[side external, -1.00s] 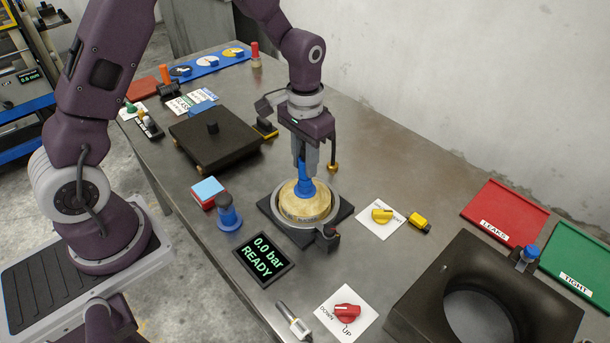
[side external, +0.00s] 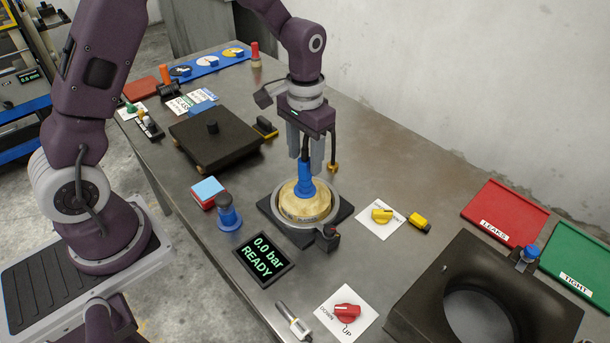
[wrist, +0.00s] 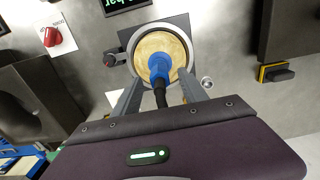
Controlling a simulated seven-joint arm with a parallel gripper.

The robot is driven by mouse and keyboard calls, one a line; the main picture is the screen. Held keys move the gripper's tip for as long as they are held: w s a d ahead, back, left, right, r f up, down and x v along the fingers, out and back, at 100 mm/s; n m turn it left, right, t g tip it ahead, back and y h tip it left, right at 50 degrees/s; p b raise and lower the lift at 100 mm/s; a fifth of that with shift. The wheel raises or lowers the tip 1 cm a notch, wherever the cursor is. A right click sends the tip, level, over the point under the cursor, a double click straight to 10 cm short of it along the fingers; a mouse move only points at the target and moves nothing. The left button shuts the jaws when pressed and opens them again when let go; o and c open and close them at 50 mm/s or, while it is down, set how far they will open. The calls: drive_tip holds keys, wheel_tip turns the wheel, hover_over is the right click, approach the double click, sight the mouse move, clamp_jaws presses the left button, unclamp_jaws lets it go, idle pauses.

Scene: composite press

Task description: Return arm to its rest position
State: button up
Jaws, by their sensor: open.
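My gripper (side external: 306,157) is open, just above the blue fitting with a black stem (side external: 305,186). The fitting stands upright on a round tan disc (side external: 292,207) inside a grey ring on a black square base (side external: 345,211). In the wrist view my gripper's fingers (wrist: 158,100) stand apart on either side of the black stem, and the blue fitting (wrist: 160,66) sits on the tan disc (wrist: 150,43). In the side view the fingers still reach down around the top of the stem; whether they touch it I cannot tell.
A display (side external: 262,259) reads 0.0 bar READY. A blue knob (side external: 228,215), a yellow dial (side external: 382,215) and a red dial (side external: 347,312) are nearby. A black plate (side external: 215,145) lies behind, and a dark ring block (side external: 440,275) stands at right. Red (side external: 505,212) and green trays (side external: 580,245) lie beyond.

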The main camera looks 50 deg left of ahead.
drive_tip(key=r, duration=0.7)
drive_tip(key=shift+s, duration=0.35)
drive_tip(key=s+r+t, duration=0.2)
drive_tip(key=s+r, duration=0.5)
drive_tip(key=r, duration=0.1)
drive_tip(key=s+r+t, duration=0.1)
drive_tip(key=s+r, duration=0.1)
drive_tip(key=s, duration=0.5)
drive_tip(key=s+r+t, duration=0.1)
drive_tip(key=s+t, duration=0.1)
drive_tip(key=s, duration=0.6)
drive_tip(key=shift+d+r+t, duration=0.3)
drive_tip(key=shift+r, duration=0.05)
